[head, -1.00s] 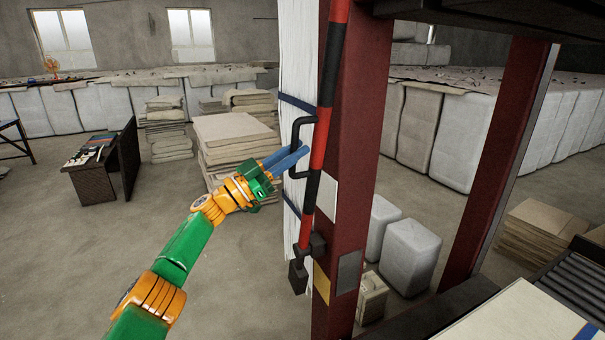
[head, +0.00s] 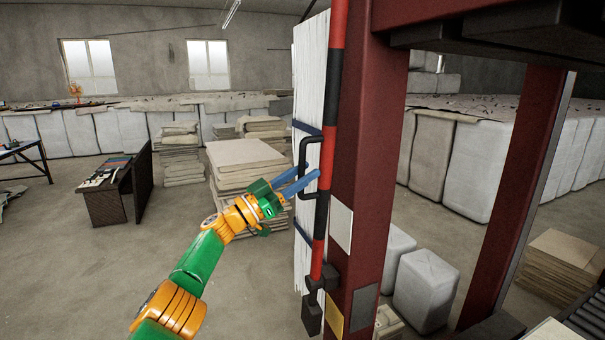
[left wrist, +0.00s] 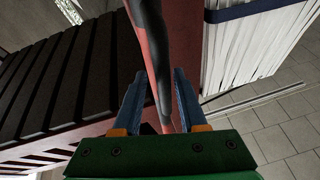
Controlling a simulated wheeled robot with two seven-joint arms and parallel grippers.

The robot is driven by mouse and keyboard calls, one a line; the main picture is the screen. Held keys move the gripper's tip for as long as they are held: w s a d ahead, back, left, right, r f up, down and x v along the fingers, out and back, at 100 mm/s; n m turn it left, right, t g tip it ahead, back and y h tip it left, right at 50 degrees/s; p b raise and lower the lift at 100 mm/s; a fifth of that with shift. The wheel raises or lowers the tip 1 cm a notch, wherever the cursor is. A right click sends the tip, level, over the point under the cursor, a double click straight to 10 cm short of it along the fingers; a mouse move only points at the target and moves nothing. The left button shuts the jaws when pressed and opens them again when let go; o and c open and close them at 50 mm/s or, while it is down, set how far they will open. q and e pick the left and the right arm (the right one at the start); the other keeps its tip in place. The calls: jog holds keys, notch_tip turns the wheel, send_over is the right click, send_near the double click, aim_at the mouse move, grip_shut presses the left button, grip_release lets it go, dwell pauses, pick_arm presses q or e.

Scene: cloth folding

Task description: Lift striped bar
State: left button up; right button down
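The striped bar (head: 326,150), red and black, stands nearly upright along a dark red post, with a black bracket-shaped handle (head: 303,158) on its left side. My left gripper (head: 313,171) has blue fingers and reaches in from the left at the handle's height. In the left wrist view, the striped bar (left wrist: 143,18) runs down between the spread fingertips of my left gripper (left wrist: 156,78). A dark length shows between the fingers; I cannot tell whether it is the handle or a black stripe. Contact is not clear. My right gripper is not in view.
The dark red post (head: 366,140) stands right behind the bar. A white stack with blue straps (head: 309,70) is close on its left. Stacked cloth (head: 240,153) and a dark desk (head: 118,195) stand farther back. The floor at left is mostly clear.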

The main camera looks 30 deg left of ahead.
pick_arm(q)
jog(key=shift+w+a, duration=0.1)
jog(key=shift+a, duration=0.05)
dwell(0.3)
jog(key=b+v, duration=0.2)
jog(key=v, duration=0.5)
jog(key=shift+f, duration=0.1)
